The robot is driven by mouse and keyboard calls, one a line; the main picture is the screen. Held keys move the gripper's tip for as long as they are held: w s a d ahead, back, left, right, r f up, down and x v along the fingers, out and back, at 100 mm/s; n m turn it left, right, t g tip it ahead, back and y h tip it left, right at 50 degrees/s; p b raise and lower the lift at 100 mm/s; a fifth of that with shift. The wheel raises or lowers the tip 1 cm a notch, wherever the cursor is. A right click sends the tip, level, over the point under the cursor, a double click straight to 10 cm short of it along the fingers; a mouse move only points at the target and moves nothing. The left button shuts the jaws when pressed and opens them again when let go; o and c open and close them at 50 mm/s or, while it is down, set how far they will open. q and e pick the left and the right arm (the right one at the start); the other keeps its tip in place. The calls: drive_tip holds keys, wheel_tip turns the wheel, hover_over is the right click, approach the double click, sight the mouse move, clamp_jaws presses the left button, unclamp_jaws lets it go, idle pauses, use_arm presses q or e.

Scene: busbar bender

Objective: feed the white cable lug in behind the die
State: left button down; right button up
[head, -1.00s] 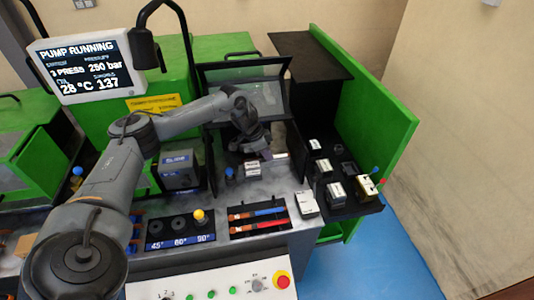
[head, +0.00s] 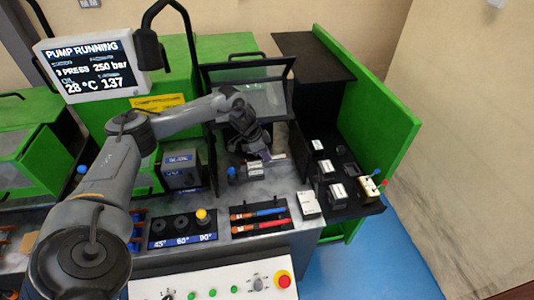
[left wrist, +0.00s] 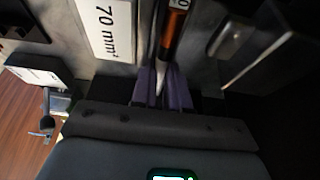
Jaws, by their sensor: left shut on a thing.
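My left gripper (head: 262,156) reaches down into the bender's work area. In the left wrist view its two purple fingers (left wrist: 163,88) are shut on a narrow pale piece, which I take to be the white cable lug (left wrist: 162,68). A dark rod with an orange band (left wrist: 174,30) runs on from it, away from the fingers. In the head view the wrist mostly hides the held piece. White-topped blocks (head: 255,168) sit just below the gripper. I cannot clearly tell which part is the die or how the lug sits against it. My right gripper is not in view.
A white plate marked 70 mm² (left wrist: 105,28) lies close beside the fingers. A dark tray with white-topped blocks (head: 337,190) stands at the right. A raised clear guard (head: 262,95) stands behind the gripper. Red and blue handled tools (head: 259,218) lie in front.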

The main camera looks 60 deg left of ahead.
use_arm(q)
drive_tip(key=c, duration=1.1)
unclamp_jaws()
drive_tip(key=shift+o, duration=0.2)
